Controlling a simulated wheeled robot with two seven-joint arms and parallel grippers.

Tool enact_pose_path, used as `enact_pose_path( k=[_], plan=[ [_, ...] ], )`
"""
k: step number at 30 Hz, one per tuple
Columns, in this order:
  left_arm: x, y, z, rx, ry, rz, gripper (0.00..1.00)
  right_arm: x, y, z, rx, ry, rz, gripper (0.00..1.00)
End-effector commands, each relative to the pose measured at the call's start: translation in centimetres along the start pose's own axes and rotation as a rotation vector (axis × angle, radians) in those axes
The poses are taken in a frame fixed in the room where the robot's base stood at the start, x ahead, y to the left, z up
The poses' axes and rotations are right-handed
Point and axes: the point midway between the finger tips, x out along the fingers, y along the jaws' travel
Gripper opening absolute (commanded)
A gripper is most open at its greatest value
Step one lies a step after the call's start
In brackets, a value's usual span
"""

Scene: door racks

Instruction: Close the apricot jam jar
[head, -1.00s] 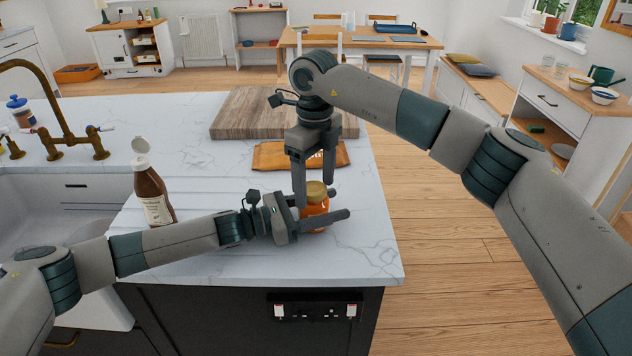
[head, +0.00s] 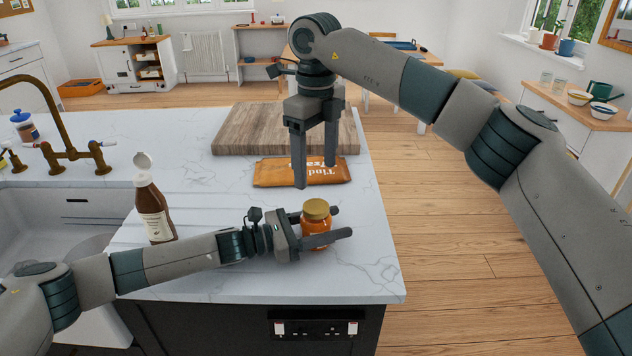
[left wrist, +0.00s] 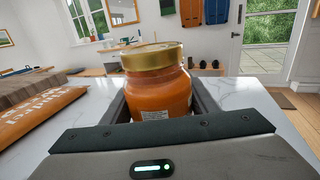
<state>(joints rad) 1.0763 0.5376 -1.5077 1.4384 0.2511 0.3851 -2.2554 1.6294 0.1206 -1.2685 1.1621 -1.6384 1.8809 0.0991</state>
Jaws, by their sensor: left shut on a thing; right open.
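The apricot jam jar (head: 315,222) stands on the white marble counter, an orange jar with a gold lid (head: 316,208) on its top. The jar also shows upright in the left wrist view (left wrist: 158,92), with the gold lid (left wrist: 152,56) sitting on its mouth; I cannot tell how tight it is. My left gripper (head: 338,222) is shut on the jar, one finger on each side of its body. My right gripper (head: 315,177) is open and empty, pointing down above and behind the jar, apart from the lid.
An orange packet (head: 270,172) lies behind the jar, with a wooden board (head: 240,130) behind it. A brown bottle with an open white cap (head: 152,210) stands left, near the sink (head: 60,205). The counter's right edge is close to the jar.

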Motion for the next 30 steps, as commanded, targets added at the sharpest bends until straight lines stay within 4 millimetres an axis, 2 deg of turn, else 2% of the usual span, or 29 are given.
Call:
enact_pose_path(
  k=[1, 6, 17, 18, 20, 21, 30],
  plan=[
    [0.0, -0.1, -0.1, -0.002, 0.000, -0.002, 0.00, -0.8, 0.0, 0.1, 0.000, -0.001, -0.002, 0.69],
    [0.0, -0.1, -0.1, -0.002, 0.000, -0.002, 0.00, -2.4, 0.1, 0.1, -0.002, 0.001, 0.000, 0.69],
    [0.0, -0.1, -0.1, -0.002, 0.000, -0.002, 0.00, -2.9, 0.1, 0.0, -0.002, 0.001, 0.001, 0.69],
    [0.0, -0.1, -0.1, -0.002, 0.000, -0.002, 0.59, -2.9, 0.1, 0.0, -0.002, 0.001, 0.001, 0.69],
    [0.0, -0.1, 0.0, -0.001, 0.000, -0.002, 0.73, -2.8, 0.1, 0.0, -0.002, 0.001, 0.001, 0.69],
    [0.0, -0.1, 0.0, -0.001, 0.000, -0.001, 0.76, -2.8, 0.1, 0.0, -0.002, 0.001, 0.001, 0.69],
    [-0.1, 0.0, 0.0, 0.000, 0.000, 0.000, 0.76, -2.8, 0.0, 0.0, -0.002, 0.002, 0.001, 0.69]
  ],
)
